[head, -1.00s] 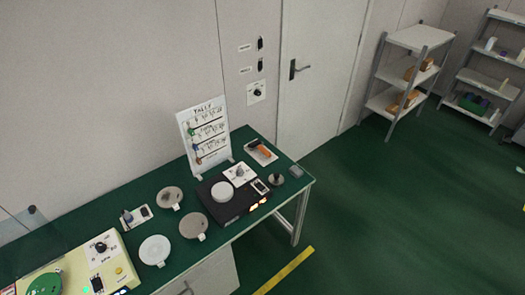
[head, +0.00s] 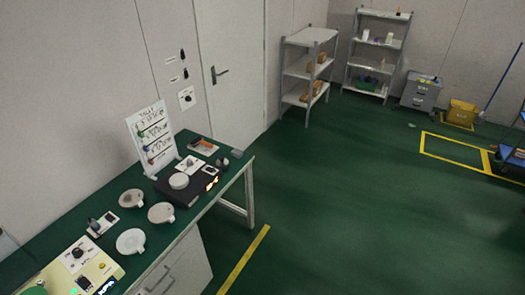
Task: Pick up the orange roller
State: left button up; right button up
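What looks like the orange roller (head: 206,144) is a small orange and dark item on a white plate (head: 197,149) at the far right part of the green bench (head: 238,164). It is too small in the picture to make out its exact shape. Neither of my grippers shows in the head view.
A black box with a white disc (head: 179,181), several round plates and a sign board (head: 151,138) stand on the bench. A yellow floor line (head: 243,260) runs beside it. Grey shelves (head: 308,70) and a yellow bin (head: 461,112) stand farther off. The green floor between is clear.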

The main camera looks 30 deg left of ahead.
aim_at(207, 144)
jog(key=z, duration=0.4)
jog(key=i, duration=0.3)
jog(key=u, duration=0.8)
jog(key=i, duration=1.25)
jog(key=u, duration=0.95)
